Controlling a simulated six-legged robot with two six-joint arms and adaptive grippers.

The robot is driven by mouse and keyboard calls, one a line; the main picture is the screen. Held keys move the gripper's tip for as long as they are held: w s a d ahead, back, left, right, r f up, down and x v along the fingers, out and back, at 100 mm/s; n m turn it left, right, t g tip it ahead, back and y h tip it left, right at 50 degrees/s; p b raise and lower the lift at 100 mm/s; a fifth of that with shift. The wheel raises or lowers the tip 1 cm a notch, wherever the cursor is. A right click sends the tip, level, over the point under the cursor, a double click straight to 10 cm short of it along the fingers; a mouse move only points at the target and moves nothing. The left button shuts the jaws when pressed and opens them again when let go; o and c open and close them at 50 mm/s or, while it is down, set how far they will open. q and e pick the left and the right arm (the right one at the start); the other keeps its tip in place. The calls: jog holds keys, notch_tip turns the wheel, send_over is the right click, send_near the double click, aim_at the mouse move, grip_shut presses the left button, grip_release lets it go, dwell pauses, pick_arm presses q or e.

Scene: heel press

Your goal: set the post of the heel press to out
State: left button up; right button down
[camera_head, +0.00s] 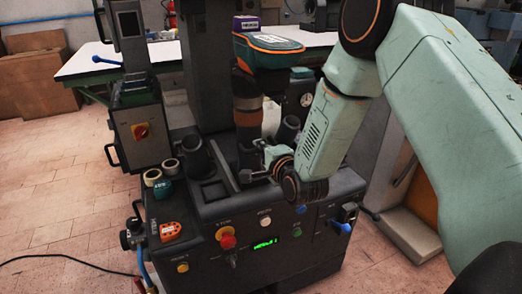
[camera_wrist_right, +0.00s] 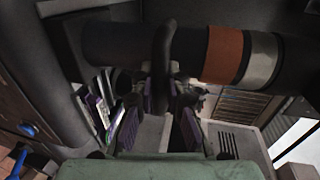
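The heel press is a dark machine with a control panel (camera_head: 270,243) in the head view. A dark upright post (camera_head: 248,112) with an orange band stands on it, under a green and orange top piece (camera_head: 268,50). My right gripper (camera_head: 254,172) is low beside the post, partly hidden by its own wrist. In the right wrist view the banded post (camera_wrist_right: 224,55) runs across the top. A dark curved piece (camera_wrist_right: 163,50) crosses it and reaches down between my fingers (camera_wrist_right: 163,100). The fingers stand apart; whether they touch this piece is unclear. My left gripper is out of view.
The panel has a red knob (camera_head: 227,240), buttons and a green display (camera_head: 265,245). Tape rolls (camera_head: 153,177) and an orange device (camera_head: 170,231) sit on the left ledge. A tall control box (camera_head: 139,133) stands left. A white table (camera_head: 165,55) is behind.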

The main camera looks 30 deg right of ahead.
jog(key=c, duration=1.7)
grip_release()
jog(key=shift+s+f, duration=0.2)
jog(key=shift+s, duration=0.1)
jog(key=shift+o, duration=1.4)
jog(key=shift+s+r, duration=0.2)
jog(key=shift+r, duration=0.1)
jog(key=shift+o, duration=0.4)
jog(key=shift+w+f, duration=0.25)
jog(key=shift+w, duration=0.1)
jog(key=v, duration=1.2)
jog(key=shift+r, duration=0.1)
